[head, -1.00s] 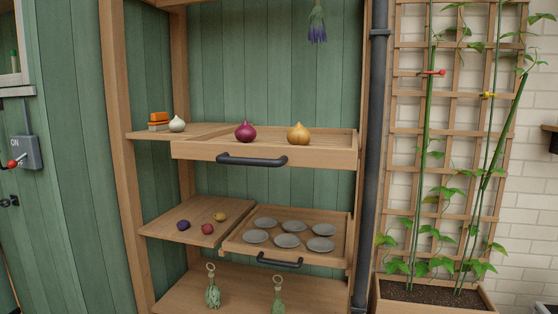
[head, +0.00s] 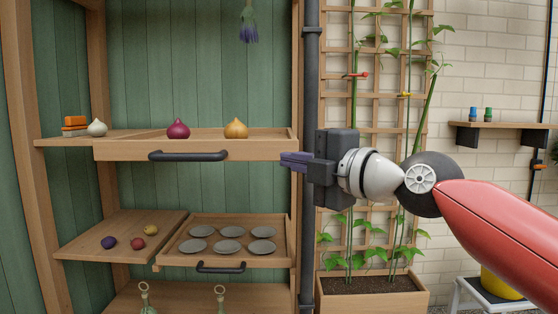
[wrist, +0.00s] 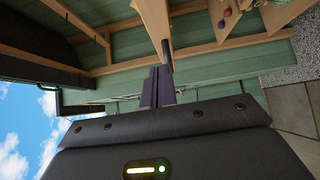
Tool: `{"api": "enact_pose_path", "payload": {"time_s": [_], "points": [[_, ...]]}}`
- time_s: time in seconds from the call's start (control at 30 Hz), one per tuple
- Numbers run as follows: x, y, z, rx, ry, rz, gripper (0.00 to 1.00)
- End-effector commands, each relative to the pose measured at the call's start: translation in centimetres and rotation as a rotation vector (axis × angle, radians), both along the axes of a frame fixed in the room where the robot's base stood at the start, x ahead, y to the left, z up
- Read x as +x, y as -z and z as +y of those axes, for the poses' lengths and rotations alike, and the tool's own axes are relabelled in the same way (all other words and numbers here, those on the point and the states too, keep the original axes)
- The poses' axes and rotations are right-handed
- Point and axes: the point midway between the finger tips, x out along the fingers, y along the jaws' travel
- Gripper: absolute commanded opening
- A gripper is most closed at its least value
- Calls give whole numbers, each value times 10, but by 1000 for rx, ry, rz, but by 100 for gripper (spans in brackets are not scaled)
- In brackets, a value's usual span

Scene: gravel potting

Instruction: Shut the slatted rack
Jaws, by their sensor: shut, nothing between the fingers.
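The slatted rack (head: 270,150) is a pull-out wooden tray in the shelf unit, with a dark bar handle (head: 187,156) on its front. Its front board stands forward of the shelf beside it, so it is at least partly out. A purple onion (head: 178,129) and a yellow onion (head: 236,128) sit on it. My gripper (head: 284,160) is shut and empty, at the right of the rack's front and about level with it. I cannot tell the gap in depth. In the wrist view the shut fingers (wrist: 158,84) point toward the shelf's woodwork.
A lower tray (head: 165,264) with several grey dishes also sticks out, with its own handle (head: 221,267). A white bulb (head: 97,127) and orange blocks (head: 75,123) stand on the shelf at left. A dark pipe (head: 309,80) and a trellis planter (head: 373,290) stand right of the unit.

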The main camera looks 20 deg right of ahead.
Motion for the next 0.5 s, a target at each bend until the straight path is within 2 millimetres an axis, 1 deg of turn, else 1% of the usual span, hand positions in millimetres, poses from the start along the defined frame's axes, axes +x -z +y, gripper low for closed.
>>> {"api": "enact_pose_path", "payload": {"time_s": [0.03, 0.37, 0.5], "points": [[9, -1, 6, -3, -3, 4, 0], [73, -2, 37, -3, -3, 3, 0], [93, -2, 29, 2, -2, 3, 0]]}}
